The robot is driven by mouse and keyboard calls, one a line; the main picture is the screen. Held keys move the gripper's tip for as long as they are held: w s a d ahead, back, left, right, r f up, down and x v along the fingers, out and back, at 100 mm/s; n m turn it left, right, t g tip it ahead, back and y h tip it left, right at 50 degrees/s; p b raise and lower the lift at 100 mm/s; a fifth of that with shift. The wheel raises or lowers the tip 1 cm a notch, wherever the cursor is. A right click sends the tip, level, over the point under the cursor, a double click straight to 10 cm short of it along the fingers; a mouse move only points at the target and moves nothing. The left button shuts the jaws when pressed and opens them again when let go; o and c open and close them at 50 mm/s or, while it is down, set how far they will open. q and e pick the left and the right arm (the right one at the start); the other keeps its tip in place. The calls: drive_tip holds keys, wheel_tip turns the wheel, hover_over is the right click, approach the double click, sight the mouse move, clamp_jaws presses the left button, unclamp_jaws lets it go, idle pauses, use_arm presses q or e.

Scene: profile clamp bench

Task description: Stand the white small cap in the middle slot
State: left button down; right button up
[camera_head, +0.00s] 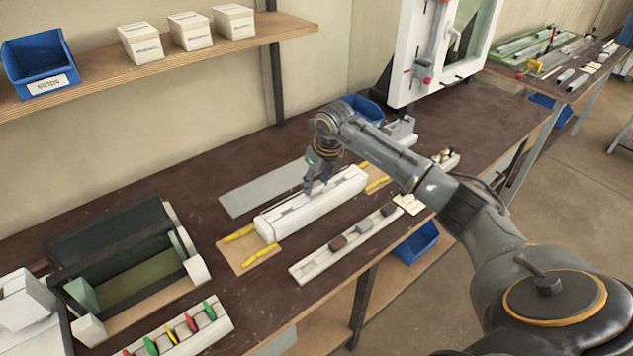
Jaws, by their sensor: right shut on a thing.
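My right gripper (318,184) reaches down over the long white block (285,220) in the middle of the bench. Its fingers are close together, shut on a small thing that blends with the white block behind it. This looks to be the white small cap, but its outline and tilt cannot be made out. I cannot tell which slot is the middle one. My left gripper is out of view.
Yellow strips (261,255) lie on a wooden board by the block. A grey plate (262,190) lies behind. A dark open box (75,255) and a rack with coloured pieces (205,330) stand at left. A blue bin (418,243) hangs below the front edge.

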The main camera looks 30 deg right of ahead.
drive_tip(key=shift+f, duration=0.2)
drive_tip(key=shift+f+b, duration=0.5)
drive_tip(key=shift+b, duration=0.05)
drive_tip(key=shift+r, duration=0.1)
drive_tip(key=o, duration=0.8)
drive_tip(key=shift+r+p, duration=2.7)
drive_tip(key=shift+r, duration=1.3)
